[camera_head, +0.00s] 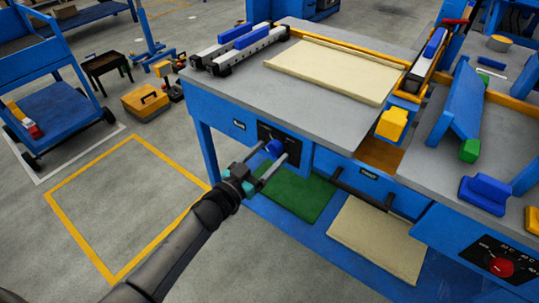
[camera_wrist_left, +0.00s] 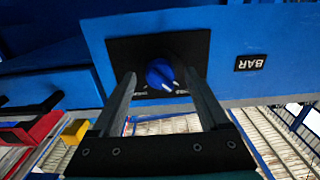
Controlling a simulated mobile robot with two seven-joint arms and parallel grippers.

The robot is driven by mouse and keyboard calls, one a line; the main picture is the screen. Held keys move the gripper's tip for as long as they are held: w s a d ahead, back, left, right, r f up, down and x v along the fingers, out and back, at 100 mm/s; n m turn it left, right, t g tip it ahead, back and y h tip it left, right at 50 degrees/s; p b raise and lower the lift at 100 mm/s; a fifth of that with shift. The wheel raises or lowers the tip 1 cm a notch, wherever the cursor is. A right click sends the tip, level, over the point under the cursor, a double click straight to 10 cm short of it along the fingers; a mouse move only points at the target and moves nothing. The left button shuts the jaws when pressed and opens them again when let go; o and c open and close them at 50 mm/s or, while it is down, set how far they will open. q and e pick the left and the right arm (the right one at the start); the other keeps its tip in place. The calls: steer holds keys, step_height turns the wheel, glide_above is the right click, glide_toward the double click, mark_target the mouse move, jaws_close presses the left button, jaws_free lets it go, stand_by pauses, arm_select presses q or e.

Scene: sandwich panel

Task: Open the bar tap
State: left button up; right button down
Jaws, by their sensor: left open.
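The bar tap is a round blue knob (camera_wrist_left: 160,74) with a white mark, on a black plate (camera_wrist_left: 190,46) in the blue front of the bench. A "BAR" label (camera_wrist_left: 250,63) sits beside the plate in the left wrist view. In the head view the knob (camera_head: 274,147) shows on the bench front, partly behind my gripper. My left gripper (camera_head: 271,167) is open, and its fingers (camera_wrist_left: 162,85) stand on either side of the knob. I see a gap on both sides in the wrist view. My right gripper is not in view.
The grey bench top (camera_head: 240,92) holds a cream panel (camera_head: 335,70) and a blue-and-grey clamp bar (camera_head: 240,48). A dark drawer handle (camera_head: 360,188) sticks out to the right of the knob. Green (camera_head: 295,193) and cream sheets (camera_head: 378,238) lie on the lower shelf.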

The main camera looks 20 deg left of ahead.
arm_select(q)
steer(key=shift+w+d, duration=0.15)
steer(key=shift+w, duration=0.25)
jaws_close()
stand_by(0.5)
